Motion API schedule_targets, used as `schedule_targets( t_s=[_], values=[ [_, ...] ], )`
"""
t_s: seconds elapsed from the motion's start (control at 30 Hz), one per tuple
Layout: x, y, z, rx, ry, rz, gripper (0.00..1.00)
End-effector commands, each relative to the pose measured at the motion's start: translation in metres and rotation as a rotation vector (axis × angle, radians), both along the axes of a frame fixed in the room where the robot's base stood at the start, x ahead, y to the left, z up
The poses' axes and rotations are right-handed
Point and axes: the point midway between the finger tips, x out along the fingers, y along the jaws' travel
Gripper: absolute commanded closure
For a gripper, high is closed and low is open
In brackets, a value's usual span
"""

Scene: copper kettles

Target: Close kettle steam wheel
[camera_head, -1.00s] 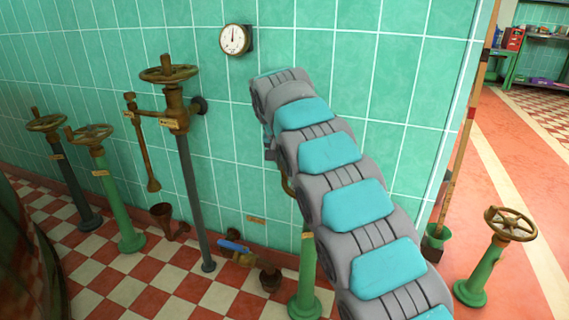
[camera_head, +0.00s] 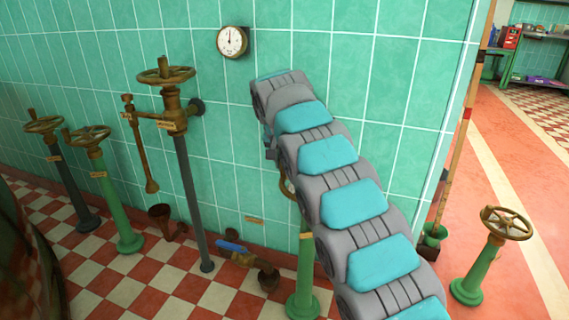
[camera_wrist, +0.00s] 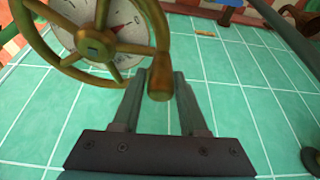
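A brass spoked handwheel (camera_wrist: 95,42) fills the upper left of the wrist view, with a white dial behind it. A knob-like handle (camera_wrist: 160,80) on its rim reaches down between the fingertips of my gripper (camera_wrist: 157,86). In the head view my arm hides the gripper and most of this wheel; only a curved brass edge (camera_head: 286,186) shows beside the arm, above a green post (camera_head: 304,275).
Several other handwheels stand on posts: a tall one (camera_head: 166,74), two at left (camera_head: 87,136) (camera_head: 43,124), one at right (camera_head: 506,223). A gauge (camera_head: 232,41) hangs on the tiled wall. A blue-handled valve (camera_head: 234,248) sits low. Checkered floor lies open at lower left.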

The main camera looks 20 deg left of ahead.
Motion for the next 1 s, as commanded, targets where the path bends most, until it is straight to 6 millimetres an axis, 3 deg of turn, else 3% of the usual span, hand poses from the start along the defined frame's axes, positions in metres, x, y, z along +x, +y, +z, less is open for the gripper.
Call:
schedule_targets(
  t_s=[0.17, 0.57, 1.0],
  values=[
    [0.0, 0.0, 0.0, 0.0, 0.001, 0.0, 0.37],
    [-0.003, 0.0, 0.005, -0.001, 0.002, 0.0, 0.37],
    [-0.025, 0.001, 0.061, 0.001, -0.001, 0.0, 0.37]
  ],
)
